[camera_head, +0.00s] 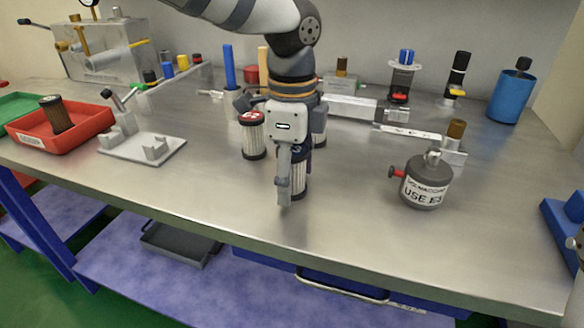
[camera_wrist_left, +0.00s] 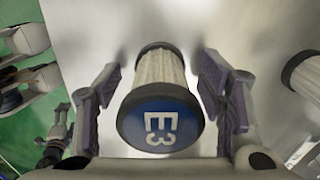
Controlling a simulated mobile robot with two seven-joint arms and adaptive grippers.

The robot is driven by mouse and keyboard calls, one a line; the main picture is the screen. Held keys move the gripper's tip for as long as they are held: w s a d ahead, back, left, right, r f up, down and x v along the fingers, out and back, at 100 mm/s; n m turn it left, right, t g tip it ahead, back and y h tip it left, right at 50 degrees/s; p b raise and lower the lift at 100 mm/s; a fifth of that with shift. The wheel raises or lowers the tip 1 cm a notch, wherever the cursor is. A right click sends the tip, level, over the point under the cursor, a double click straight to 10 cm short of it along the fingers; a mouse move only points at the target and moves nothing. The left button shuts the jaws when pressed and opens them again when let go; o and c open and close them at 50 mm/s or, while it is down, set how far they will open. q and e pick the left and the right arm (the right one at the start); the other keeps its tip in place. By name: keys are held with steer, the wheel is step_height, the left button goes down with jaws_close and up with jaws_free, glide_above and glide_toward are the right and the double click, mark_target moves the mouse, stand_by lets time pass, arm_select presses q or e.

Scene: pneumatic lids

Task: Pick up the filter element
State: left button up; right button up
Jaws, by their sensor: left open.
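A filter element (camera_wrist_left: 157,118) with a white pleated body and a blue end cap marked E3 stands between my left gripper's fingers in the left wrist view. Its body (camera_head: 300,182) shows partly behind a finger in the head view. My left gripper (camera_head: 288,190) points down and is open around it; gaps show on both sides in the wrist view. A red-capped filter element (camera_head: 253,137) stands just left of the gripper. Another filter (camera_head: 321,135) is mostly hidden behind the gripper.
A grey canister (camera_head: 426,184) with a "USE E3" label stands to the right. A pale fixture (camera_head: 142,150) stands to the left. Bottles, a blue cup (camera_head: 510,97) and a metal cylinder (camera_head: 345,105) are farther back. The front of the bench (camera_head: 340,230) is clear.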

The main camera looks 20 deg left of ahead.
arm_select(q)
steer(key=c, duration=1.3)
steer(key=shift+o, duration=0.2)
steer(key=shift+r, duration=0.15)
steer(key=shift+r, duration=0.35)
steer(key=r, duration=0.2)
steer(key=s+r, duration=0.1)
steer(key=shift+a+r, duration=0.1)
steer(key=shift+r, duration=0.3)
steer(key=s+r, duration=0.4)
steer(key=s, duration=0.2)
steer(key=s+a+r+p, duration=0.1)
steer(key=s+r, duration=0.3)
steer(key=s, duration=0.3)
steer(key=shift+a+r, duration=0.15)
steer(key=shift+a, duration=0.15)
arm_select(e)
steer(key=shift+w+r+t, duration=0.4)
steer(key=shift+w+r, duration=0.45)
steer(key=shift+w, duration=0.05)
